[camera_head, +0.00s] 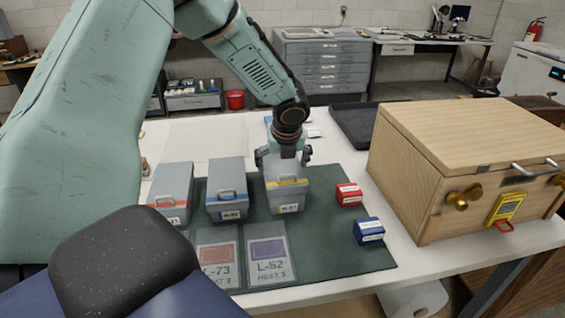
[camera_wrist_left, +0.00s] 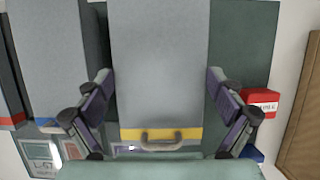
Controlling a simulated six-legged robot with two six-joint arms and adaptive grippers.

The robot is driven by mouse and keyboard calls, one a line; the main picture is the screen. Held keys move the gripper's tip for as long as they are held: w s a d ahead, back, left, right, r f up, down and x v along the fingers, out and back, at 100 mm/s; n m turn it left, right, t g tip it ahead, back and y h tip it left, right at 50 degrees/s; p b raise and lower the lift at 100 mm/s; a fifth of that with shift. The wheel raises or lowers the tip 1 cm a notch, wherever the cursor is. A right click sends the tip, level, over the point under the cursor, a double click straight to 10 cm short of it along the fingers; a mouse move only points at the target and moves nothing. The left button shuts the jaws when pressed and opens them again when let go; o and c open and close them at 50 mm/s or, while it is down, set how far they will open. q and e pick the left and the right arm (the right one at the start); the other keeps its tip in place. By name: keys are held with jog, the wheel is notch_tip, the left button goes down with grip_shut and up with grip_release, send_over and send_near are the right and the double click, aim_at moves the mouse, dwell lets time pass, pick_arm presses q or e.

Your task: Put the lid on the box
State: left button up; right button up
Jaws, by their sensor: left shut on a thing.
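A grey box with a yellow band and a front handle (camera_head: 288,196) stands upright on the green mat, right of two similar boxes. My left gripper (camera_head: 284,157) is above its rear part, fingers down, shut on it. In the left wrist view, the gripper (camera_wrist_left: 160,105) has one finger along each side of the grey yellow-banded box (camera_wrist_left: 160,70). I cannot tell whether its top is a separate lid. A wooden box (camera_head: 400,185) stands at the right, its hinged-looking wooden lid (camera_head: 480,125) down on it. My right gripper is not in view.
Grey boxes with red (camera_head: 172,190) and blue (camera_head: 227,185) bands stand at the left on the green mat (camera_head: 330,235). Small red (camera_head: 348,195) and blue (camera_head: 368,231) boxes lie right of the held box. Two labelled cards (camera_head: 268,255) lie in front. A dark tray (camera_head: 352,125) is behind.

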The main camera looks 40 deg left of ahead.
pick_arm(q)
jog(key=shift+w+f, duration=0.1)
jog(key=shift+f, duration=0.6)
dwell(0.5)
jog(key=shift+f, duration=0.45)
dwell(0.7)
jog(key=o, duration=0.7)
jog(key=shift+o, duration=0.2)
jog(key=shift+r, duration=0.1)
jog(key=v, duration=1.1)
jog(key=shift+r, duration=0.4)
jog(key=shift+s+d, duration=0.1)
jog(key=shift+s, duration=0.15)
